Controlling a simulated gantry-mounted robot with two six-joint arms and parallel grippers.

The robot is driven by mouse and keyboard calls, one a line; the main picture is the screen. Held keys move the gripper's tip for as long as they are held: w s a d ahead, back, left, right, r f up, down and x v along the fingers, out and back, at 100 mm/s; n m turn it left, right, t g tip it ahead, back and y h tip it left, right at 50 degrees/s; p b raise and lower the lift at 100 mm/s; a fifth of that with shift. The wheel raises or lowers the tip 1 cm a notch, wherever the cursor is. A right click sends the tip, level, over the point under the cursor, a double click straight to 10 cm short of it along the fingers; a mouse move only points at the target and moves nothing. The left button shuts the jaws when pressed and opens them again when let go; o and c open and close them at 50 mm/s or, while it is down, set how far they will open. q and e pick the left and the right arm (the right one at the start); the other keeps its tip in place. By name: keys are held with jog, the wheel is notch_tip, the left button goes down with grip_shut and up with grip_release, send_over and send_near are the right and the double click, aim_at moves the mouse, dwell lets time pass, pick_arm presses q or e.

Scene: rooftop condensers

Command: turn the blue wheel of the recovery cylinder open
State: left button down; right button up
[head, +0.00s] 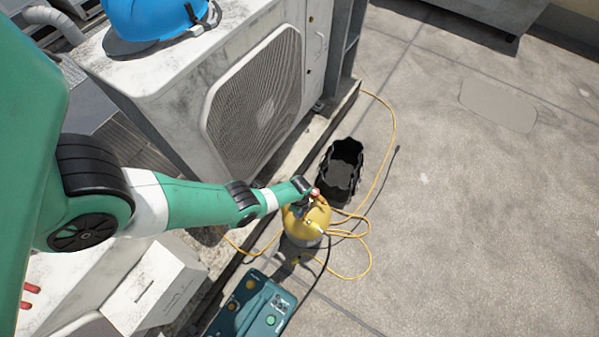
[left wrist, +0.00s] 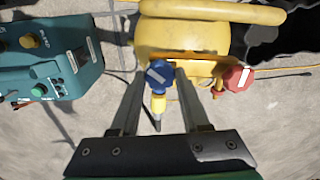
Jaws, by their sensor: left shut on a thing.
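The yellow recovery cylinder (head: 304,222) stands on the roof floor in the head view, with my left gripper (head: 308,194) at its top. In the left wrist view the cylinder (left wrist: 185,38) shows with its curved yellow handle. The blue wheel (left wrist: 160,73), with a white stripe, sits between the two fingers of my left gripper (left wrist: 160,76), which is shut on it. A red wheel (left wrist: 237,79), also with a white stripe, is just right of the fingers. A yellow hose fitting (left wrist: 158,104) hangs below the blue wheel. My right gripper is not in view.
A teal machine (head: 252,308) with knobs stands close to the cylinder; it also shows in the left wrist view (left wrist: 48,52). Yellow hoses (head: 369,258) loop on the floor. A condenser (head: 255,90) carries a blue helmet (head: 152,18). Floor at right is clear.

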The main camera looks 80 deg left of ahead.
pick_arm(q)
jog(key=n, duration=1.1)
jog(key=shift+n, duration=0.4)
jog(key=n, duration=1.2)
jog(key=shift+f, duration=0.1)
jog(key=shift+n, duration=0.3)
jog(key=shift+c, duration=1.9)
grip_release()
